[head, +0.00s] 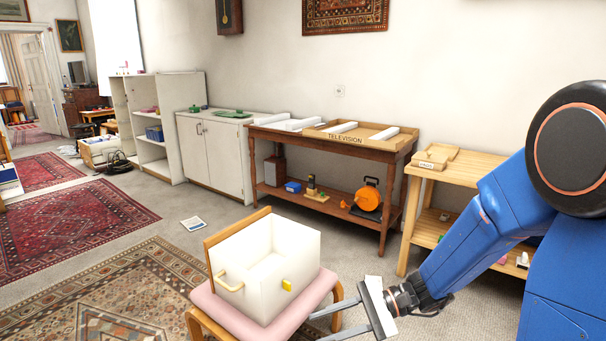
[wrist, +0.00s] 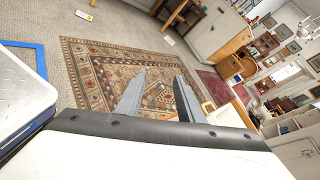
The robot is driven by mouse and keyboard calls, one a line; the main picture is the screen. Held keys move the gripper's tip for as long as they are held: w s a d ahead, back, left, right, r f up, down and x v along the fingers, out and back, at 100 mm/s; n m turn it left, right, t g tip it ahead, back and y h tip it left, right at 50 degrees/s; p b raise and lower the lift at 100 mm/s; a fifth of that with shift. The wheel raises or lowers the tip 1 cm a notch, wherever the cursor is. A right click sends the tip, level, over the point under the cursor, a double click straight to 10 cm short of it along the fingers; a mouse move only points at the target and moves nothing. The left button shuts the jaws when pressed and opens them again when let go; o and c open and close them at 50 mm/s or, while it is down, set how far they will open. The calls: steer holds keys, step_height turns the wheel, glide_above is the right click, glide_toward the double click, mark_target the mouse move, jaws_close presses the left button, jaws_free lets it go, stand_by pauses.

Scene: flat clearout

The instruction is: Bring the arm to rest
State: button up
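My blue arm (head: 490,230) reaches down and left from the right side of the head view. My gripper (head: 322,327) is at its end, low and just right of the pink-topped stool (head: 208,302). In the wrist view my gripper (wrist: 161,82) has its two grey fingers spread apart, with nothing between them. Whether the fingers touch the stool cannot be told.
A white open box (head: 285,270) with a yellow handle sits on the stool. A brown table (head: 383,158) with a tray (head: 312,133) marked TELEVISION stands behind. A light wooden bench (head: 478,172) is close behind my arm. Patterned rug (head: 110,285) lies left.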

steer(key=s+d+r+n+t+h, duration=0.2)
steer(key=s+d+n+h, duration=0.1)
steer(key=d, duration=0.5)
steer(key=s+d+r+n+t+h, duration=0.2)
steer(key=s+d+r+n+h, duration=0.1)
steer(key=s+d+h, duration=0.2)
steer(key=s+d+r+n+t+h, duration=0.2)
steer(key=s+d+r+n+h, duration=0.1)
steer(key=d, duration=0.7)
steer(key=s+n+h, duration=0.1)
steer(key=s+h, duration=0.1)
steer(key=h, duration=0.1)
steer(key=shift+d+r+t, duration=0.2)
steer(key=shift+d+t, duration=0.1)
steer(key=shift+d, duration=0.05)
steer(key=shift+s, duration=0.1)
